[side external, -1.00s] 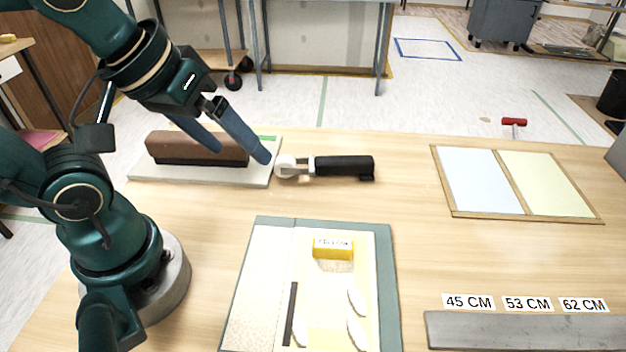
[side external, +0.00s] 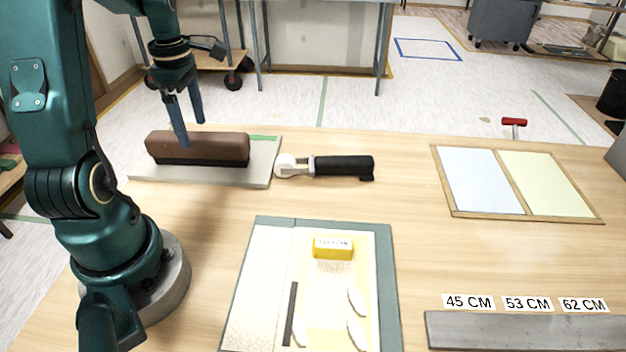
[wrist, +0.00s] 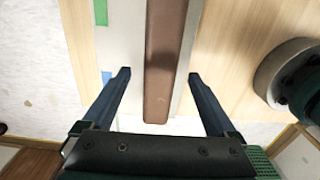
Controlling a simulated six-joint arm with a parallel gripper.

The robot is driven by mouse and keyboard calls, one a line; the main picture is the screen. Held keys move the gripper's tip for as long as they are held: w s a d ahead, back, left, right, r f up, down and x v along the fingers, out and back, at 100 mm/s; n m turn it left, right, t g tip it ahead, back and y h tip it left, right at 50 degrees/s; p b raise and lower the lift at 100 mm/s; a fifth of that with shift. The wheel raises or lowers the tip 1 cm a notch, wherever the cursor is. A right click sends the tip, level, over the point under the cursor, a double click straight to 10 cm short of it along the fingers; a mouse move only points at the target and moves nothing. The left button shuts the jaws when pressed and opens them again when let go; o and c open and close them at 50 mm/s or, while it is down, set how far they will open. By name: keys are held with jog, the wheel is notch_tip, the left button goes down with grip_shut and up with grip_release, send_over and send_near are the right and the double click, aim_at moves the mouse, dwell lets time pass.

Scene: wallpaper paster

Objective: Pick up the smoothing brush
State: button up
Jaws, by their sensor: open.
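The smoothing brush (side external: 215,147) has a long brown block handle with dark bristles below. It lies on a pale grey board (side external: 257,176) at the back left of the table. My gripper (side external: 193,135) is open, pointing down at the left half of the brush. In the wrist view the brush (wrist: 165,60) runs lengthwise between the two spread blue fingers of my gripper (wrist: 160,75), with a gap on each side. The fingers do not touch it there. I cannot tell exactly how high the fingertips are above the board.
A roller with a black handle (side external: 343,166) lies just right of the board. A framed mat (side external: 394,290) holds a yellow block (side external: 333,248) and pale pieces in front. A two-colour panel (side external: 480,180) and a metal ruler (side external: 520,330) lie to the right.

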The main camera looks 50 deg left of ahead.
aim_at(195, 135)
jog(key=shift+f, duration=2.35)
grip_shut()
jog(key=shift+r, duration=5.05)
